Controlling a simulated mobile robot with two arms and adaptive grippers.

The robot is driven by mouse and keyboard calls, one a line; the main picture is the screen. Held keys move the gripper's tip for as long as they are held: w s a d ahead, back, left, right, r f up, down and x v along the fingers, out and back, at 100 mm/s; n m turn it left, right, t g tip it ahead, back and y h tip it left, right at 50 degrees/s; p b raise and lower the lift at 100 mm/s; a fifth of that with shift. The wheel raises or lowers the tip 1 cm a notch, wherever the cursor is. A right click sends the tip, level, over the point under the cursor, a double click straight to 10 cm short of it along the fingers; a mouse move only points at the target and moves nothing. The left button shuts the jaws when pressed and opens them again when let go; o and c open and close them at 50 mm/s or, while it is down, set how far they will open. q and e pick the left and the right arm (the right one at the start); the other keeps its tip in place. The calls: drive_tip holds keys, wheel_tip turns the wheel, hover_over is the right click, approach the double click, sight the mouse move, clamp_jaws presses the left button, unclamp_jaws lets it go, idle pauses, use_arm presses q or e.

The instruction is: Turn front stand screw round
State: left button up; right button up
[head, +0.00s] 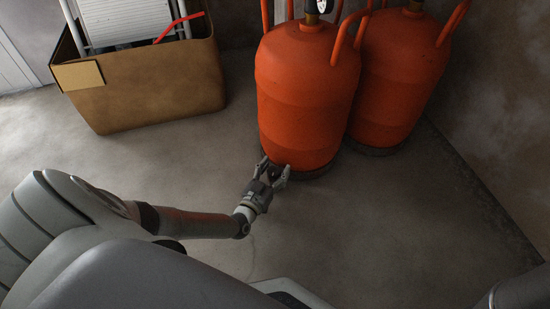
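An orange gas cylinder (305,95) stands upright on a dark base ring (318,172) on the floor. My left gripper (274,169) is at the lower front left of this cylinder, by the ring. Its fingers stand apart, with something small and dark between them. I cannot tell whether this is a screw or part of the gripper, or whether the fingers touch it. No stand screw can be made out clearly; the gripper may hide it. My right gripper is not in view.
A second orange cylinder (402,75) stands close behind to the right, near the wall (500,90). A brown box (150,90) holding a white slatted thing and a red rod stands at upper left. The concrete floor (390,220) is clear in front and to the right.

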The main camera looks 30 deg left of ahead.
use_arm(q)
drive_tip(key=c, duration=0.9)
drive_tip(key=shift+o, duration=0.2)
